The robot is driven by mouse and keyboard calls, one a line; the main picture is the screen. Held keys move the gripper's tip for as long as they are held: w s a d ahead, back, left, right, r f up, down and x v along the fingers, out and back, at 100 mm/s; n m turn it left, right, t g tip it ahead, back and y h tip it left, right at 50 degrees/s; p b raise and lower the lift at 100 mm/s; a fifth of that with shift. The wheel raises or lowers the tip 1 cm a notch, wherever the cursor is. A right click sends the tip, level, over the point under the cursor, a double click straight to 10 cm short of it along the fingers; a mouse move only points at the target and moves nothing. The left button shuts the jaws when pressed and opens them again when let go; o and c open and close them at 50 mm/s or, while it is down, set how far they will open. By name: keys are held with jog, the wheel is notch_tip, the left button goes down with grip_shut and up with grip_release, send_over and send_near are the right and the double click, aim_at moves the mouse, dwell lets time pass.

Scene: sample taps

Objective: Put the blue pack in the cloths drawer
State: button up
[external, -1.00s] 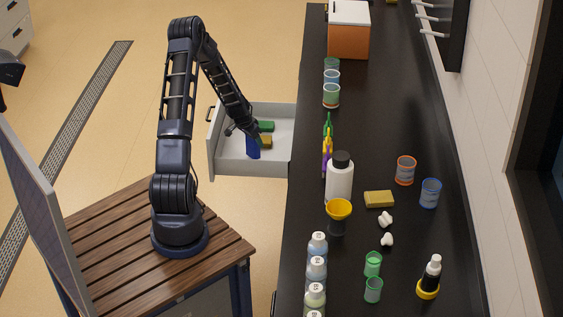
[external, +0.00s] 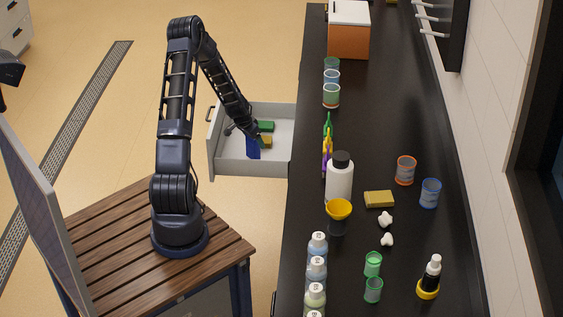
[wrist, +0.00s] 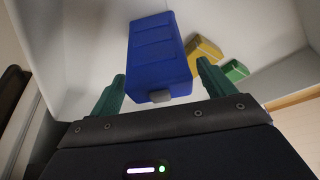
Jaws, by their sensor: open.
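The blue pack (wrist: 158,58) is in the open drawer (external: 240,167), seen in the wrist view between the two green fingers of my gripper (wrist: 158,90). The fingers are open, with a gap on either side of the pack. In the external view the blue pack (external: 253,149) stands in the drawer just below the end of my arm, which hides part of it. My gripper (external: 247,132) reaches down into the drawer there, and its fingertips are hard to make out.
A yellow block (external: 266,142) and a green block (external: 266,126) lie in the drawer beside the blue pack. The black counter (external: 400,130) to the right carries cups, bottles, a yellow funnel (external: 339,209) and a yellow sponge (external: 379,199).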

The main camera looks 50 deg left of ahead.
jog(key=v, duration=1.1)
jog(key=s+d+r, duration=0.4)
jog(key=d+r, duration=0.7)
jog(key=r, duration=0.2)
jog(key=s+d+r, duration=0.4)
jog(key=d+r, duration=0.8)
jog(key=s+d+r, duration=0.3)
jog(key=s+d, duration=0.1)
jog(key=s, duration=0.4)
jog(key=s+d+r, duration=0.3)
jog(key=s+d, duration=0.1)
jog(key=s, duration=0.4)
jog(key=s+d+r, duration=0.4)
jog(key=s+d, duration=0.1)
jog(key=s, duration=0.3)
jog(key=shift+s, duration=0.2)
jog(key=shift+c, duration=0.2)
